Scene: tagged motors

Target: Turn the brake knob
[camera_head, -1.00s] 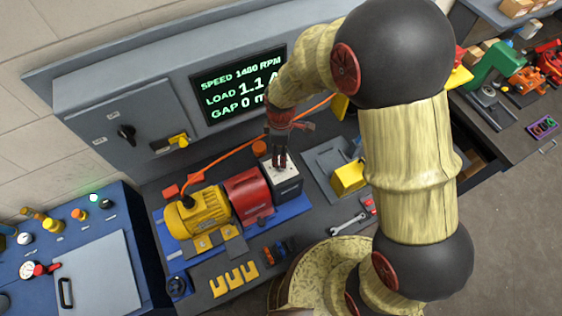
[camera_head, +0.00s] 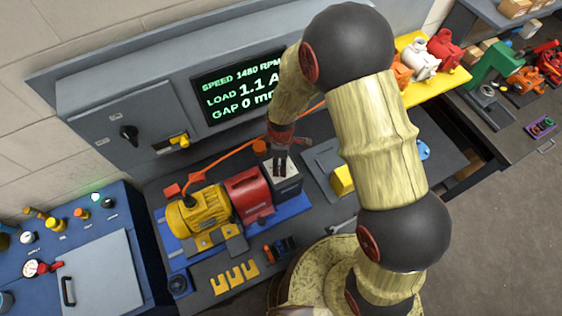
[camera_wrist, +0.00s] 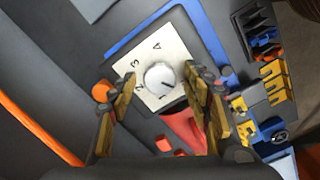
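The brake knob (camera_wrist: 160,77) is a round white knob with a dark pointer line, on a pale numbered plate (camera_wrist: 149,47) in the wrist view. The pointer lies towards the lower right, near the 1. In the head view the plate sits on top of the dark brake box (camera_head: 287,184), right of the red unit. My gripper (camera_wrist: 158,84) is open over the plate, one finger on each side of the knob with gaps showing. In the head view my gripper (camera_head: 281,162) points down at the box and hides the knob.
A yellow motor (camera_head: 197,211) and a red unit (camera_head: 249,194) stand left of the box on a blue base. An orange cable (camera_head: 222,157) runs behind them. The screen (camera_head: 240,87) reads 1480 RPM and 1.1 A. A yellow block (camera_head: 342,180) stands to the right.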

